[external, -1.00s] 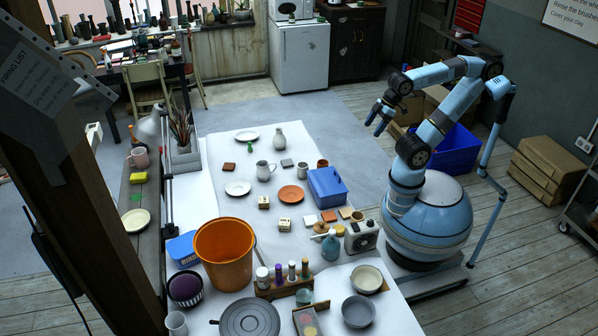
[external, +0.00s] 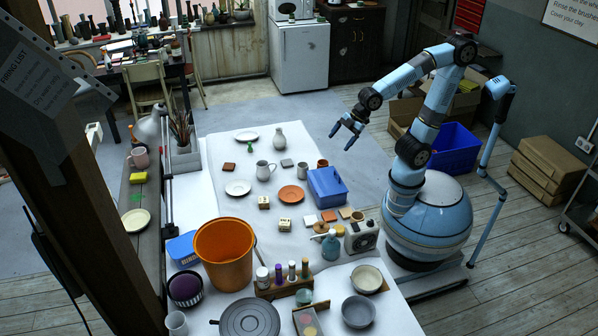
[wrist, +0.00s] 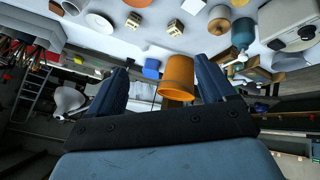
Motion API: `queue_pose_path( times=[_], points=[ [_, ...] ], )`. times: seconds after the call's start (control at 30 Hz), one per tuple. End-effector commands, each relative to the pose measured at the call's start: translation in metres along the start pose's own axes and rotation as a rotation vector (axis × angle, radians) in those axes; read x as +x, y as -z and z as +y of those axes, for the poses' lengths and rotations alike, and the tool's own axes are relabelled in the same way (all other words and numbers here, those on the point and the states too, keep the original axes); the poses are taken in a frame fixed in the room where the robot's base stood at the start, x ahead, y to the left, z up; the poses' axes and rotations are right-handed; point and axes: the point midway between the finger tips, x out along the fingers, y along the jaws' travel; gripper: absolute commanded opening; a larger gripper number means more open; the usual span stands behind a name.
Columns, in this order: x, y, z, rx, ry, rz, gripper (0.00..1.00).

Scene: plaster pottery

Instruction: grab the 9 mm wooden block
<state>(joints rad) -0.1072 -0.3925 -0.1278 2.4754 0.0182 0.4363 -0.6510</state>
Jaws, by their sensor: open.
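Two small pale wooden blocks with dark markings stand on the white table, one near the orange plate's left (external: 263,202) and one nearer the front (external: 284,224). Both show at the top of the wrist view, as a left block (wrist: 133,20) and a right block (wrist: 175,28). The markings are too small to read, so I cannot tell which is the 9 mm block. My gripper (external: 341,141) is open and empty in the air, above and beyond the blue box at the table's right edge. Its two spread fingers (wrist: 158,65) also show in the wrist view, apart from the blocks.
A blue box (external: 327,188), an orange plate (external: 291,194) and a white plate (external: 238,188) lie near the blocks. A tall orange bucket (external: 223,257) stands front left, a teal bottle (external: 331,247) front right. Several flat tiles lie between. Bare table surrounds the blocks.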

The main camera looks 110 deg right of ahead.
Motion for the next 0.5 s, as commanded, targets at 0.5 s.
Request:
queue_pose_path(
  times=[0.5],
  points=[
    [0.138,0.027,0.039,-0.64,-0.142,0.025,0.83]
  ],
)
